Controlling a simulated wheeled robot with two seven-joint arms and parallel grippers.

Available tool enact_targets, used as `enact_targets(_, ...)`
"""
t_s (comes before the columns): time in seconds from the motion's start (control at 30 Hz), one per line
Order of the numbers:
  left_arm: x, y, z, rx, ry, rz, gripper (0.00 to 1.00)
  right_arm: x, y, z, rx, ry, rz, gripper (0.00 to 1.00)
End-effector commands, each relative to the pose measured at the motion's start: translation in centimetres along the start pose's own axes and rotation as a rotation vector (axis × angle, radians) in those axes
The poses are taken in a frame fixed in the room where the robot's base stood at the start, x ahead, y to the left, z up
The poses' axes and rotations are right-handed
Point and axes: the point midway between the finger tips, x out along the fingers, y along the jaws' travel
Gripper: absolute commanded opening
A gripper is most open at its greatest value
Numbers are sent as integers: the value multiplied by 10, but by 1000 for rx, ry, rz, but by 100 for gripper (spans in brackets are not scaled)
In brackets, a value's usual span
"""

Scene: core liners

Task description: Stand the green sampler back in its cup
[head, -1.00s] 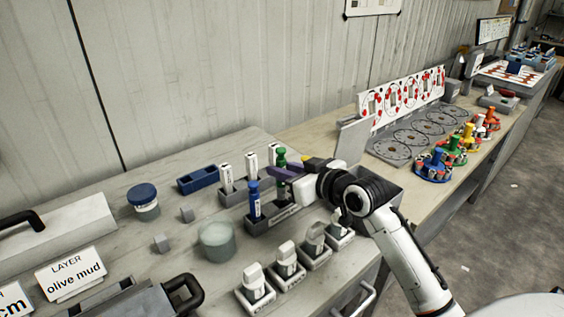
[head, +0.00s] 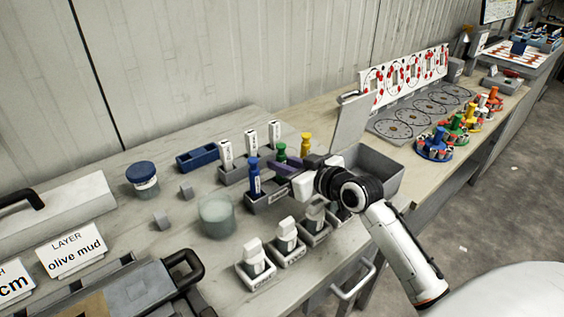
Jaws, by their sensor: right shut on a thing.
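The green sampler (head: 281,150) is upright between the blue sampler (head: 254,178) and the yellow sampler (head: 306,143). My right gripper (head: 288,167), with purple fingers, is shut on the green sampler, reaching in from the right. The fingers hide the sampler's lower part, so I cannot tell whether its foot is inside a cup. The dark holder (head: 262,202) with the cups runs beneath, and the blue sampler stands in its near left end. My left gripper is not in view.
A grey holder with white markers (head: 226,155) stands just behind. Several white-capped pieces (head: 286,230) in small trays line the front edge. A translucent jar (head: 216,214) stands to the left, and an open grey bin (head: 385,172) is right of the gripper.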

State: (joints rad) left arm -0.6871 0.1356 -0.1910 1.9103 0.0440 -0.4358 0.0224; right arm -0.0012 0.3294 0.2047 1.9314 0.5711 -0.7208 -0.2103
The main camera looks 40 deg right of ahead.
Motion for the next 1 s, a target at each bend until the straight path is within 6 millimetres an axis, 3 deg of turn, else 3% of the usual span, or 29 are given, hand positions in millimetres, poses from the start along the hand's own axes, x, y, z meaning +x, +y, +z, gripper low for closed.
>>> enact_targets(0.2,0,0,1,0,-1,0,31,0,0,0,0,1,0,0)
enact_targets(0.23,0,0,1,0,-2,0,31,0,0,0,0,1,0,20)
enact_targets(0.37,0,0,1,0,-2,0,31,0,0,0,0,1,0,40)
enact_targets(0.67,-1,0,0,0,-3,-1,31,0,0,-2,-1,0,0,40)
enact_targets(1.0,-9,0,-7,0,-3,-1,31,-8,0,-27,-2,1,0,40)
